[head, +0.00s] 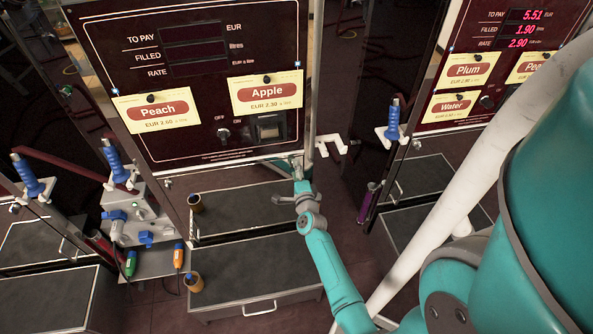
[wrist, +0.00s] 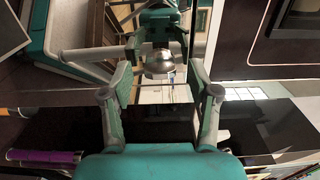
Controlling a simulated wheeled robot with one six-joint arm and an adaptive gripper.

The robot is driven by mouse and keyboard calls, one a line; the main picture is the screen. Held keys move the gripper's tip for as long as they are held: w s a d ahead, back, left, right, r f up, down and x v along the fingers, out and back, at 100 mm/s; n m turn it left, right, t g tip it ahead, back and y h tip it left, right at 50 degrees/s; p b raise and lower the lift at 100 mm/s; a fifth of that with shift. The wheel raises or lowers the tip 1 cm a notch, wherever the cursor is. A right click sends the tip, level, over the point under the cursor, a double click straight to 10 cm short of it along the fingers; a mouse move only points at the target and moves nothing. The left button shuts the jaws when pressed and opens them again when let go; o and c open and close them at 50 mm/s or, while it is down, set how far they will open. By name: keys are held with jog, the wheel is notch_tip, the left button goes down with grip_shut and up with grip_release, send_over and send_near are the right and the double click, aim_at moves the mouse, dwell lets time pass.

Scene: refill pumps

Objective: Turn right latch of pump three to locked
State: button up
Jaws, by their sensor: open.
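In the head view, my gripper (head: 298,172) reaches up to the lower right corner of the dark red pump panel (head: 200,120) with the Peach and Apple cards. In the wrist view, my gripper (wrist: 160,78) is open, its two fingers spread left and right. A rounded silver knob (wrist: 160,63), which looks like the latch, shows between and just beyond the fingertips. I cannot tell whether the fingers touch it. Its turned position and any lock marks are not readable. Pump numbers are not visible. In the head view the latch is hidden or too small to make out.
A white hook-like bracket (head: 330,147) sticks out right of the panel. Grey drawers (head: 255,268) lie below. A second pump panel with a Plum card (head: 467,70) stands at right, with a blue-handled nozzle (head: 393,120) beside it. Several blue-handled parts stand at left.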

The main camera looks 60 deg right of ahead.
jog(key=v, duration=1.1)
jog(key=shift+s+a, duration=0.3)
jog(key=s+a+r+n+t+y, duration=0.1)
jog(key=s+a+n+t+y, duration=0.15)
jog(key=s+a+n, duration=0.6)
jog(key=s+a+r+n+t+y, duration=0.15)
jog(key=a+n+y, duration=0.25)
jog(key=a, duration=1)
jog(key=s+a+r+n+y, duration=0.7)
jog(key=s+a+r+n, duration=0.5)
jog(key=n, duration=0.3)
jog(key=shift+s+a+r+g, duration=0.4)
jog(key=shift+a+r, duration=0.05)
jog(key=shift+r, duration=0.05)
jog(key=shift+n, duration=0.25)
